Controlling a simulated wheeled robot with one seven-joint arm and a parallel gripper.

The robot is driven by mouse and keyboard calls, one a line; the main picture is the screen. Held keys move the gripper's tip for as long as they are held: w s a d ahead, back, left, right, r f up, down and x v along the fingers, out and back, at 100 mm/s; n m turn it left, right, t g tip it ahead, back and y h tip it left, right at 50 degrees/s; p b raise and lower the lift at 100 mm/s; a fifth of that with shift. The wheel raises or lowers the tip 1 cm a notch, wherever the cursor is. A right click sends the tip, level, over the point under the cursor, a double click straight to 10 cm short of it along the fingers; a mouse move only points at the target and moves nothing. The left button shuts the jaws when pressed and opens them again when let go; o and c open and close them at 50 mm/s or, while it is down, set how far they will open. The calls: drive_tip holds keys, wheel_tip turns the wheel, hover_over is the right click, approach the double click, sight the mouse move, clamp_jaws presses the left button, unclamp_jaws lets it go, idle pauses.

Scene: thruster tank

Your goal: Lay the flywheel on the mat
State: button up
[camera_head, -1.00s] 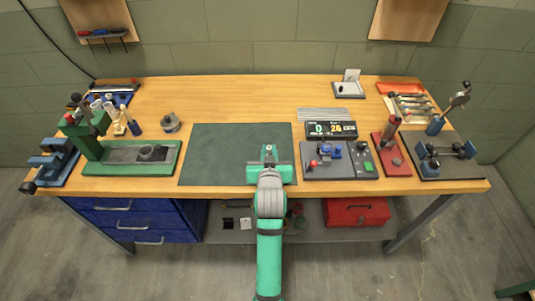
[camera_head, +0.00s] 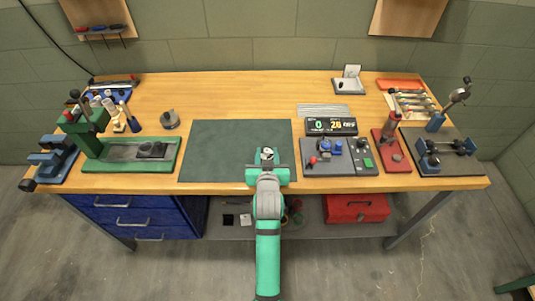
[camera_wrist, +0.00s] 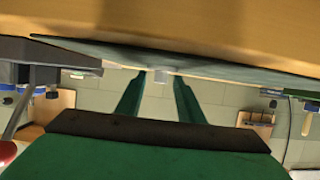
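The dark green mat (camera_head: 225,150) lies flat on the front middle of the bench, and nothing I can name as the flywheel shows on it. A round grey piece with a raised hub (camera_head: 170,119) stands on the wood left of the mat's far corner; it may be the flywheel, but it is small. My gripper (camera_head: 267,153) is low over the mat's front right part. In the wrist view its two green fingers (camera_wrist: 159,80) are apart. A small grey shape (camera_wrist: 160,76) shows between their tips; I cannot tell whether it lies between them or beyond.
A green press (camera_head: 95,135) with a dark block (camera_head: 150,150) on its base stands left of the mat. A grey console with buttons (camera_head: 338,157), a display (camera_head: 330,127) and a red-based stand (camera_head: 391,152) are on the right. The wood behind the mat is clear.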

drive_tip(key=shift+r, duration=0.1)
drive_tip(key=v, duration=1.2)
drive_tip(key=s+f, duration=0.5)
drive_tip(key=s, duration=0.3)
drive_tip(key=s+f, duration=0.4)
drive_tip(key=s, duration=0.4)
drive_tip(key=s+r+t, duration=0.1)
drive_tip(key=s+r, duration=0.1)
drive_tip(key=s, duration=1.7)
drive_tip(key=shift+s+a, duration=0.2)
drive_tip(key=shift+s, duration=0.1)
drive_tip(key=shift+s+r, duration=0.1)
drive_tip(key=shift+r, duration=0.05)
